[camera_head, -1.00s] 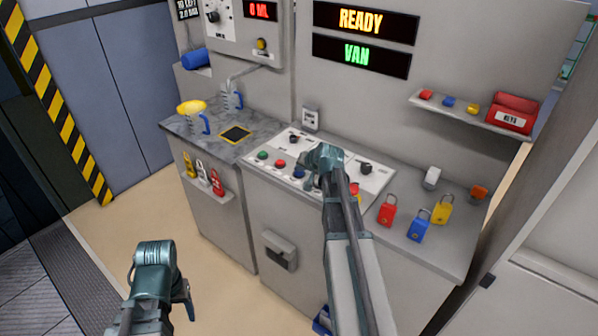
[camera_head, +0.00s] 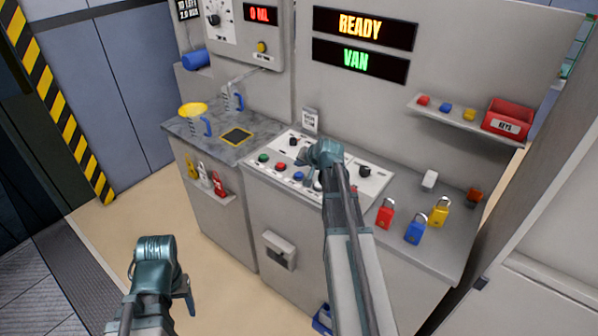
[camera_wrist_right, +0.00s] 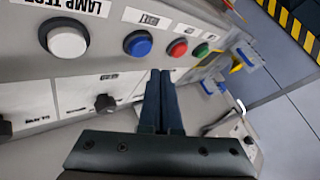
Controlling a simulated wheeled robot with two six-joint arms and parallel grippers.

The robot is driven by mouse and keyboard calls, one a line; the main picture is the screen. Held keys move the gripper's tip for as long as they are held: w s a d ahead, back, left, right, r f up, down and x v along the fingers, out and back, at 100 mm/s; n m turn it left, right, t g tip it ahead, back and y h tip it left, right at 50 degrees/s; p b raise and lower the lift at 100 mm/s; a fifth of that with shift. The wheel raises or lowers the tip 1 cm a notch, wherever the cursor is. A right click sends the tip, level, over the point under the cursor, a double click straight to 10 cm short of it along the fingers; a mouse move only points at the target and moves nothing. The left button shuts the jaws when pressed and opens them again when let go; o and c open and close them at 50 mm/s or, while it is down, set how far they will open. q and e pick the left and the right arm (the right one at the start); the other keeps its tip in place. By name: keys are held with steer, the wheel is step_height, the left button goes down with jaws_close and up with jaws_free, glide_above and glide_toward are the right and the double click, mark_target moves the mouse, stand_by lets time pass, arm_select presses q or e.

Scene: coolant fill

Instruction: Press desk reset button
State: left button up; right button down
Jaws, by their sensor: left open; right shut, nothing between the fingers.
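The desk's sloped button panel (camera_head: 345,185) carries a green button (camera_head: 263,157), a red button (camera_head: 281,166) and a blue button (camera_head: 298,176) in a row. The right wrist view shows the green (camera_wrist_right: 201,50), red (camera_wrist_right: 177,48) and blue (camera_wrist_right: 138,43) buttons and a white button (camera_wrist_right: 66,40) labelled LAMP TEST. My left gripper (camera_head: 180,290) is open, low and away from the desk.
Black knobs (camera_wrist_right: 105,102) sit on the panel. Red, blue and yellow padlocks (camera_head: 415,228) stand on the right of the desk. A yellow-topped jug (camera_head: 195,115) stands on the left counter. The READY and VAN displays (camera_head: 362,43) are on the wall.

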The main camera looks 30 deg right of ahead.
mark_target(300, 176)
step_height(300, 176, up, 4)
steer(key=p, duration=0.2)
steer(key=shift+f+p, duration=0.25)
steer(key=shift+p, duration=0.1)
steer(key=shift+f, duration=0.1)
stand_by(0.3)
steer(key=s+a+f+n+g+y, duration=0.1)
steer(key=s+a+f+n+g, duration=0.15)
steer(key=a, duration=0.85)
steer(key=s+a+f+n+g+y, duration=0.1)
steer(key=s+a+f+n+g, duration=0.2)
steer(key=a, duration=0.7)
steer(key=s+a+n+g+h, duration=0.1)
steer(key=s+a+n, duration=0.3)
steer(key=s+a, duration=0.4)
steer(key=s+a+f+n+g+h, duration=0.1)
steer(key=s+a+n+g+h, duration=0.1)
steer(key=s+a, duration=0.5)
steer(key=s+n+g, duration=0.1)
steer(key=s, duration=0.4)
steer(key=shift+s+a+n, duration=0.35)
steer(key=shift+s+a, duration=0.05)
